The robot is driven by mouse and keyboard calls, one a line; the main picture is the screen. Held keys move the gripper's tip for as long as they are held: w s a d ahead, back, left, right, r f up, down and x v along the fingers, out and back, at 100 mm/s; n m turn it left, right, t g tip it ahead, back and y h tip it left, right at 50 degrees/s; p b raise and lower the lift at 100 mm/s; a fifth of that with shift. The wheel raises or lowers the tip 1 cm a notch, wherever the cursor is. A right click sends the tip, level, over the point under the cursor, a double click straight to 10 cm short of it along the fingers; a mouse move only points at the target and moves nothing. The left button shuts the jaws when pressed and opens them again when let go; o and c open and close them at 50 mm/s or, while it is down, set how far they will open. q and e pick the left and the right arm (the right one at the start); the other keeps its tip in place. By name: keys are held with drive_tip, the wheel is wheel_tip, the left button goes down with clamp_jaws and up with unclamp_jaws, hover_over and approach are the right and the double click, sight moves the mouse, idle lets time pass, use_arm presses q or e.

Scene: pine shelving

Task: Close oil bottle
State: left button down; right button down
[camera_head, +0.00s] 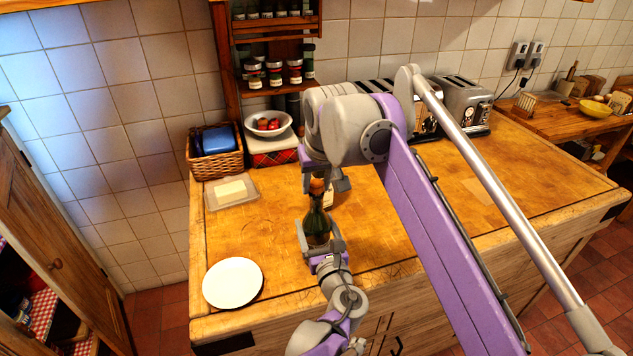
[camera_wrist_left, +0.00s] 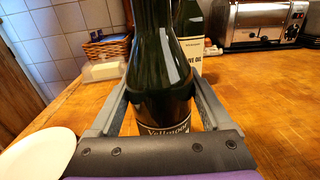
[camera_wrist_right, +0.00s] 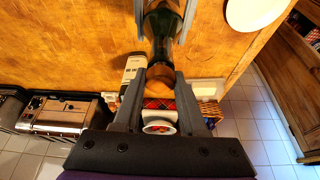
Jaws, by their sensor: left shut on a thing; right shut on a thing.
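The dark green oil bottle (camera_head: 317,225) stands upright near the front of the wooden counter; its lower body and label show in the left wrist view (camera_wrist_left: 162,80). My left gripper (camera_head: 320,240) is shut around the bottle's body, one finger on each side. My right gripper (camera_head: 316,180) is above the bottle and shut on an orange-brown cork stopper (camera_head: 316,187) at the top of the neck. The right wrist view shows the stopper (camera_wrist_right: 160,75) between the fingers, in line with the neck (camera_wrist_right: 160,45). How deep it sits in the neck is hidden.
A white plate (camera_head: 232,283) lies left of the bottle. A butter dish (camera_head: 231,192), a wicker basket (camera_head: 216,165) and a white bowl (camera_head: 268,124) stand behind. Toasters (camera_head: 466,105) are at the back.

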drive_tip(key=shift+f, duration=0.55)
drive_tip(key=shift+c, duration=1.9)
unclamp_jaws()
drive_tip(key=v, duration=1.2)
use_arm(q)
unclamp_jaws()
drive_tip(key=shift+s, duration=0.1)
